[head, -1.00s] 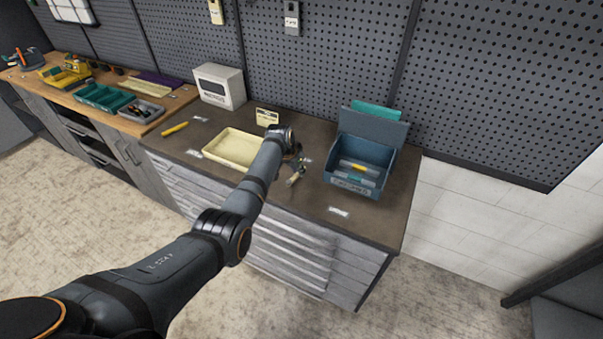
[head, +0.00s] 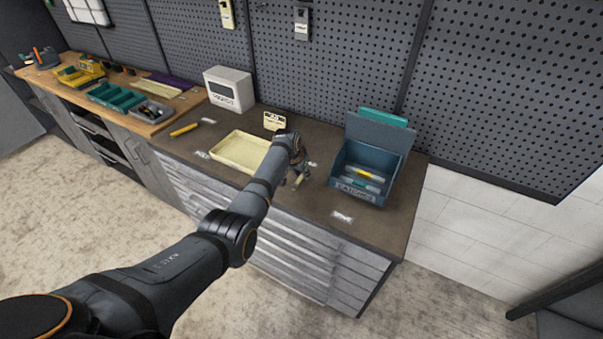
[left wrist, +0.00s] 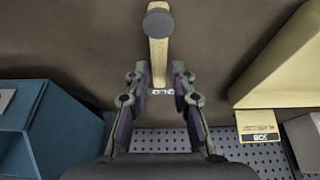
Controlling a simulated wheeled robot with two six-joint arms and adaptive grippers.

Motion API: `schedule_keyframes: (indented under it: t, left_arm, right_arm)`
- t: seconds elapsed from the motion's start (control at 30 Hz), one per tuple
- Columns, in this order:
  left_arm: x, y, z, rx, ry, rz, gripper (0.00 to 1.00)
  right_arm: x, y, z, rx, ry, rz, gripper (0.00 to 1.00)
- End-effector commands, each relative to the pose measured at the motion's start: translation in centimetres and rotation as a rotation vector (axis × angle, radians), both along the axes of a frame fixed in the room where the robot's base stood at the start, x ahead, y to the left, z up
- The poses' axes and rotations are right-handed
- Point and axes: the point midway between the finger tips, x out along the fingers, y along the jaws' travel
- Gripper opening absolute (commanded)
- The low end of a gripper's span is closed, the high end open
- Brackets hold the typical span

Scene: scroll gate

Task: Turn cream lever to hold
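The cream lever (left wrist: 158,60) shows in the left wrist view as a pale bar with a dark round cap (left wrist: 159,22) at its far end. It also shows in the head view (head: 298,181), just below my gripper on the dark bench top. My left gripper (left wrist: 160,76) is open. Its two fingers lie either side of the lever's near end, with gaps visible on both sides. A small white label (left wrist: 161,92) shows between the fingers, partly hidden and unreadable. My right gripper is in neither view.
A cream tray (head: 216,156) lies left of my gripper, and a blue bin (head: 357,192) stands to the right. A small cream sign (head: 274,121) and a white box (head: 229,88) stand behind. A yellow marker (head: 184,130) lies farther left. Pegboard closes the back.

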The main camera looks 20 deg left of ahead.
Motion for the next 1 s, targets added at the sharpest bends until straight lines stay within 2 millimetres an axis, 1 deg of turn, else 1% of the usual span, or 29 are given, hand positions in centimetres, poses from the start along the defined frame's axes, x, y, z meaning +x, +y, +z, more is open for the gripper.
schedule_keyframes:
  t: [0.03, 0.07, 0.33, 0.47, 0.57, 0.8, 0.9, 1.0]
  left_arm:
    - [0.0, 0.0, 0.0, 0.000, 0.000, 0.000, 0.35]
    - [0.0, 0.0, 0.0, 0.000, 0.000, -0.001, 0.38]
    - [0.0, 0.0, 0.0, 0.001, 0.000, -0.002, 0.38]
    - [-0.2, 0.1, 0.7, 0.000, -0.002, -0.002, 0.38]
    - [-0.7, 0.2, 2.0, 0.001, -0.003, -0.001, 0.38]
    - [-2.8, 0.7, 7.2, 0.001, -0.004, -0.001, 0.38]
    - [-3.6, 0.8, 9.1, 0.001, -0.003, -0.001, 0.38]
    - [-4.1, 1.0, 10.3, 0.001, -0.002, -0.001, 0.38]
  right_arm:
    - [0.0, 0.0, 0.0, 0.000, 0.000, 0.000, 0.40]
    - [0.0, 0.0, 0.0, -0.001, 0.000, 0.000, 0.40]
    - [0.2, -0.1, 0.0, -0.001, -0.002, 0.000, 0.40]
    - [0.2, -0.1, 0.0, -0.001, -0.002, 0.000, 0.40]
    - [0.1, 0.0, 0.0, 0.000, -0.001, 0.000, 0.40]
    - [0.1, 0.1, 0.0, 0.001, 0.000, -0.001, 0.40]
    - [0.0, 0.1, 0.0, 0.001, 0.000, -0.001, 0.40]
    - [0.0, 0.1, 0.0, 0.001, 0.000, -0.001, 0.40]
